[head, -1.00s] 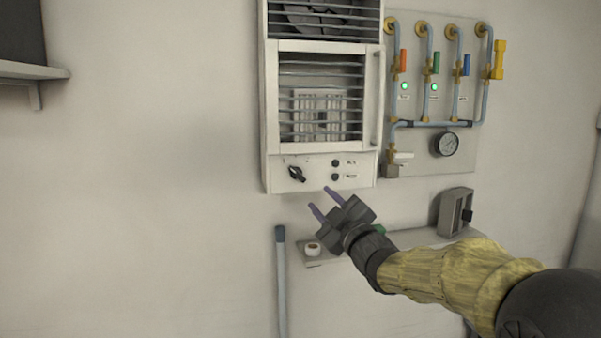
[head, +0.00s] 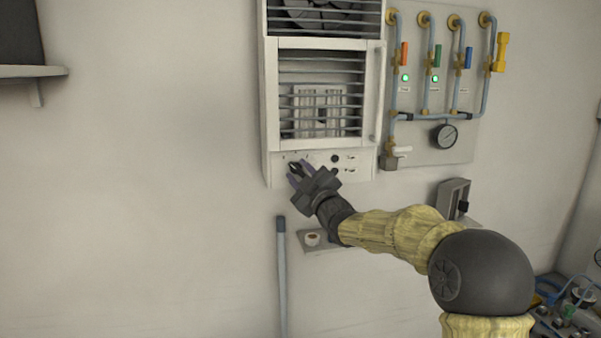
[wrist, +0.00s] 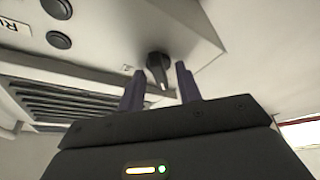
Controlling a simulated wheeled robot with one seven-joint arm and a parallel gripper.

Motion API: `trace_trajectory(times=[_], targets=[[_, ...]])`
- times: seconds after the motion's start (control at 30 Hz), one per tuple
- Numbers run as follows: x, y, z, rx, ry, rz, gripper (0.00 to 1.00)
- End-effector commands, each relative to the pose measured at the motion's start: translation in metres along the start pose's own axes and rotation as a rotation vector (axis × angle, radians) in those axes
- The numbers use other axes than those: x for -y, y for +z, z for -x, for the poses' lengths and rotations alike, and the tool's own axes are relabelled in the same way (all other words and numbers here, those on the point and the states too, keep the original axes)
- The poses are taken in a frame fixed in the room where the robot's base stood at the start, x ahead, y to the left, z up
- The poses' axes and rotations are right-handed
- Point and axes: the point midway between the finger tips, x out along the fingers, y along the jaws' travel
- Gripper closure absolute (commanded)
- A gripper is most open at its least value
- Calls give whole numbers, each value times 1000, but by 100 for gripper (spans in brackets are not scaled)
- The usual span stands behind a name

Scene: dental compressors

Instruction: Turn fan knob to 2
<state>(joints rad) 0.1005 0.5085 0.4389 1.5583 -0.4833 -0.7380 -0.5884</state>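The fan knob is a black pointer knob (wrist: 158,66) on the lower panel of the white fan unit (head: 270,120). In the wrist view it sits between the tips of my gripper's two purple fingers (wrist: 160,82), with a small gap visible on each side. In the head view my gripper (head: 298,173) is at the panel's lower left and partly covers the knob. The fingers are apart and hold nothing that I can see. Scale marks around the knob are too small to read.
Two round black buttons (wrist: 58,24) sit on the same panel, beside the knob. A board with blue pipes, coloured valves and a gauge (head: 444,135) is to the right. A small shelf (head: 318,247) with a white round item is below the unit.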

Motion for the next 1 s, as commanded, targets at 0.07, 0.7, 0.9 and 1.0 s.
trace_trajectory(times=[0.07, 0.7, 0.9, 1.0], targets=[[0, 0, 0, 0, 0, 0, 69], [2, 2, 1, -2, 20, -43, 100], [4, 3, 2, -2, 55, -126, 100], [5, 4, 3, -3, 80, -185, 100]])
